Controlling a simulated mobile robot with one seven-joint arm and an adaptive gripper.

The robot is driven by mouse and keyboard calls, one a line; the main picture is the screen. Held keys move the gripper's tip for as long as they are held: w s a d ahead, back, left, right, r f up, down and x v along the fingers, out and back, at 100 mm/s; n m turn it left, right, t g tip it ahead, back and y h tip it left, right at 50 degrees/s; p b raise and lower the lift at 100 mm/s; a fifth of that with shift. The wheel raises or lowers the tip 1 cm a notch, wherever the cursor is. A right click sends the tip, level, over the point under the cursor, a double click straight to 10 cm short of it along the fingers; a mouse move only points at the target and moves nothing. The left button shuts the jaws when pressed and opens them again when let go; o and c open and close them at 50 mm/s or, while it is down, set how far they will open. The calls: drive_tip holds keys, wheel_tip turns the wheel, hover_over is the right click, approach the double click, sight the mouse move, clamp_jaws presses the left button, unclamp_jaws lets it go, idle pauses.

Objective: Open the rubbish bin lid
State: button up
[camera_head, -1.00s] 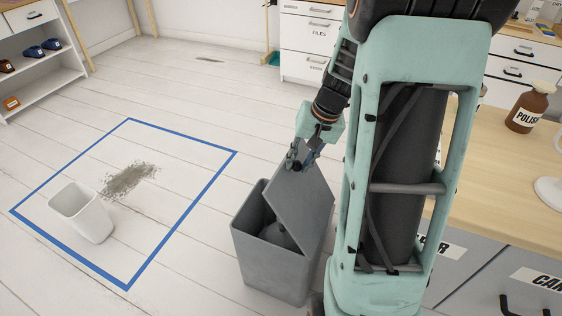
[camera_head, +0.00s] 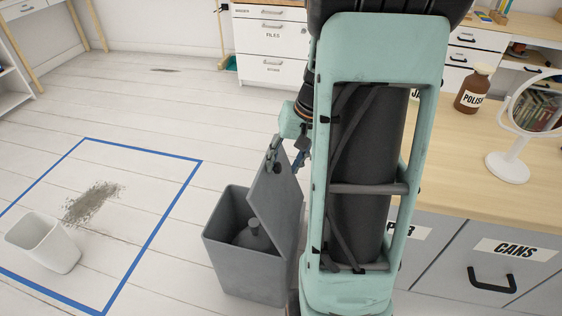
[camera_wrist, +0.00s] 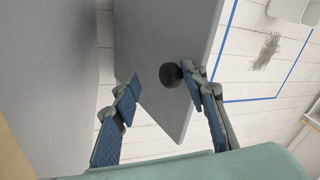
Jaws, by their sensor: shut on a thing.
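The grey rubbish bin (camera_head: 240,272) stands on the floor left of my arm. Its grey lid (camera_head: 277,200) is raised and tilted steeply, on the bin's right side. A dark grey rounded thing (camera_head: 252,238) shows inside the bin. My gripper (camera_head: 287,158) is at the lid's upper edge, shut on the lid. In the wrist view the lid (camera_wrist: 165,35) lies between my fingers (camera_wrist: 162,82), with its round black knob (camera_wrist: 171,75) against the right finger. The lid's hinge side is partly hidden by my arm.
A white bin (camera_head: 45,243) and a grey dirt patch (camera_head: 92,203) lie within a blue taped outline (camera_head: 170,212) on the floor. A wooden desk (camera_head: 455,170) with grey drawers (camera_head: 450,262) stands close at the right.

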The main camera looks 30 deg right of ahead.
drive_tip(key=o, duration=0.4)
drive_tip(key=shift+s+d+f, duration=0.15)
drive_tip(key=shift+s+f, duration=0.15)
drive_tip(key=shift+f, duration=0.2)
drive_tip(key=shift+s+d+f, duration=0.15)
drive_tip(key=shift+s+f, duration=0.1)
drive_tip(key=shift+f, duration=0.25)
drive_tip(key=shift+c, duration=0.2)
drive_tip(key=shift+g, duration=0.3)
drive_tip(key=shift+c, duration=0.2)
drive_tip(key=shift+a+r, duration=0.1)
drive_tip(key=shift+a, duration=0.2)
drive_tip(key=v, duration=1.3)
drive_tip(key=shift+w, duration=0.35)
